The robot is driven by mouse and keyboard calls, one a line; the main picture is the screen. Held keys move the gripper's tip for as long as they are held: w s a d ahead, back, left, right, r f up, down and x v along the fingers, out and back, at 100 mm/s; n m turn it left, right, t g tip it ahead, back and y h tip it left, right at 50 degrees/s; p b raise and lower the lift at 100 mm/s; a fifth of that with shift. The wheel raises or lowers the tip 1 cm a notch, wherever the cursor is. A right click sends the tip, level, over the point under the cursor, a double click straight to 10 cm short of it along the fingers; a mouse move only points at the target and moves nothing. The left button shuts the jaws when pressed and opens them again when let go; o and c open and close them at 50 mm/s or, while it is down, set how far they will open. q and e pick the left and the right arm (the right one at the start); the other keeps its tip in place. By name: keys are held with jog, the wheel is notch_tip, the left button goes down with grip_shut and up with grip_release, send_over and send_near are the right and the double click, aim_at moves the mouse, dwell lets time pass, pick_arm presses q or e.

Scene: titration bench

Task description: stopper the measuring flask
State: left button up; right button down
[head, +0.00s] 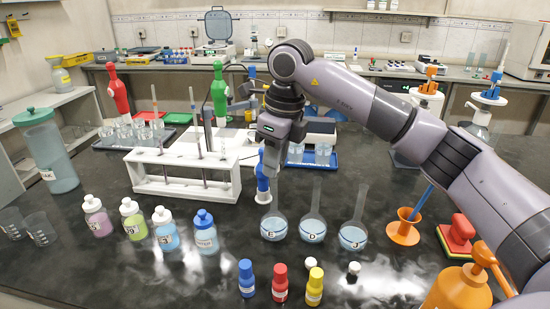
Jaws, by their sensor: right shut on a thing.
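Three measuring flasks with pale blue liquid stand in a row on the black bench: flask E (273,226), flask D (313,228) and flask J (354,234). The necks of D and J are open at the top. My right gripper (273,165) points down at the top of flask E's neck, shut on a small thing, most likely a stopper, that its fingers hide. I cannot tell whether it touches the neck. Two loose stoppers with white and dark parts, one left (311,263) and one right (354,268), lie in front of the flasks. My left gripper is out of view.
A blue-topped item (262,178) stands close beside flask E's neck. A white pipette rack (184,165) and several wash bottles (166,231) are left. Small blue, red and yellow bottles (280,283) stand in front.

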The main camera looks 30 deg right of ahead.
dwell(0.6)
dwell(0.3)
jog(key=shift+c, duration=2)
grip_release()
jog(key=shift+r+p, duration=2.15)
jog(key=shift+r, duration=1.35)
grip_shut()
